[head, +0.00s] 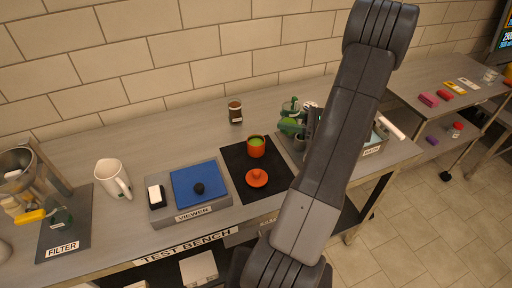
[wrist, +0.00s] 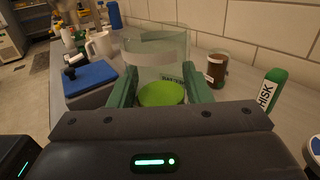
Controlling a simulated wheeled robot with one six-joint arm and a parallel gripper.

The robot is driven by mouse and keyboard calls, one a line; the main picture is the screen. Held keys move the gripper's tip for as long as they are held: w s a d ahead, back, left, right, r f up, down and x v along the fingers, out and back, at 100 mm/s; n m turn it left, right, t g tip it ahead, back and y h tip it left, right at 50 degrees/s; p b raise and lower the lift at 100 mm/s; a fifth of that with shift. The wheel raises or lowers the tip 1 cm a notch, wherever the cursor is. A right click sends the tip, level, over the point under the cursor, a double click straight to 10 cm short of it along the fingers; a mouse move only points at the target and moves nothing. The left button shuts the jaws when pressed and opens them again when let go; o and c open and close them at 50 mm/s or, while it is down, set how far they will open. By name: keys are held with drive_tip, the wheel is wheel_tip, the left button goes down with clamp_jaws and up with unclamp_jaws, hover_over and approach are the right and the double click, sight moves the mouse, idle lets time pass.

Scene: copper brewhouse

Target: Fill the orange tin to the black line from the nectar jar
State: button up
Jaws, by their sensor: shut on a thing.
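The orange tin (head: 256,151) stands open on a black mat (head: 236,160), with green content visible inside. Its black line cannot be made out. An orange lid (head: 257,179) lies on the mat in front of it. My gripper (head: 295,125) is right of the tin, its green fingers shut on a clear glass jar. In the wrist view my gripper (wrist: 161,92) has a finger on each side of this jar (wrist: 155,48), which looks roughly upright. Green content (wrist: 162,95) shows low in it. Its label is partly hidden, so I cannot read the name.
A dark brown jar (head: 235,113) stands behind the mat.

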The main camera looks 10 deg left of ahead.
drive_tip(key=d+r+p, duration=0.3)
drive_tip(key=d, duration=0.2)
drive_tip(key=shift+r, duration=0.25)
idle(0.3)
